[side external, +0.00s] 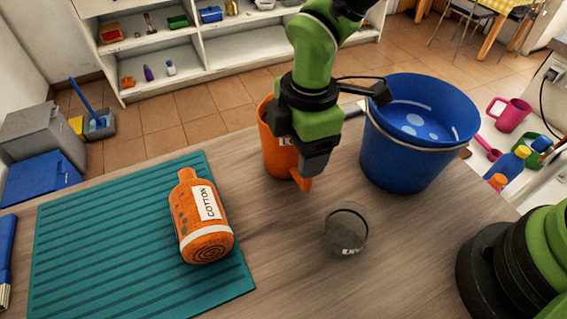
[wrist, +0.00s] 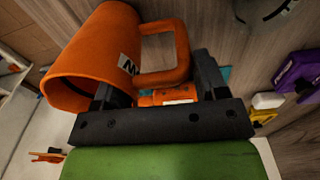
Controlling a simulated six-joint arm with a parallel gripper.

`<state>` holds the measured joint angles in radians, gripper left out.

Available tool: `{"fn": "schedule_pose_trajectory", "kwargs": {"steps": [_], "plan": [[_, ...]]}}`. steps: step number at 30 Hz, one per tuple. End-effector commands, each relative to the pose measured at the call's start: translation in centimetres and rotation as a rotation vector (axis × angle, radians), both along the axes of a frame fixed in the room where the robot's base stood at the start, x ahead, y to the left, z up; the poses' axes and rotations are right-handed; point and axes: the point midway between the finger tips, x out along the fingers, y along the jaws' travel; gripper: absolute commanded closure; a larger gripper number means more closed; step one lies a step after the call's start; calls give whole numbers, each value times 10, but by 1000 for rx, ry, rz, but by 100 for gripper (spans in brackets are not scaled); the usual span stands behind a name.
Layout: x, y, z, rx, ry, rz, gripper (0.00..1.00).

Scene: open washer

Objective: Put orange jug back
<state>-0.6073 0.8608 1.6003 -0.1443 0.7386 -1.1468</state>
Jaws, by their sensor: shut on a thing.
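The orange jug (side external: 270,150) is upright on or just above the wooden table, left of the blue bucket; I cannot tell whether its base touches. It has a white label and a loop handle. My gripper (side external: 309,168) points down at the jug's right side and is shut on its handle. In the wrist view the jug (wrist: 95,60) is at upper left, mouth toward lower left, with its handle between the fingers of my gripper (wrist: 165,82). The gripper and arm hide part of the jug in the side view.
A blue bucket (side external: 410,155) stands close to the right. A dark round container (side external: 346,230) is in front. An orange cotton bottle (side external: 201,220) lies on the ribbed teal mat (side external: 90,250) at left. Bare table (side external: 285,270) lies between the mat and the round container.

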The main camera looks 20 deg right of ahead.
Motion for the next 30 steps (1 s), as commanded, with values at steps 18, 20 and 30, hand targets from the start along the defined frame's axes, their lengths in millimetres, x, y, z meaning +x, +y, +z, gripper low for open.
{"fn": "schedule_pose_trajectory", "kwargs": {"steps": [18, 20, 30], "plan": [[0, 0, -4, 0, 0, 1, 41], [0, 0, -4, 0, 0, 1, 26], [0, 0, -4, 0, 0, 0, 0]]}}
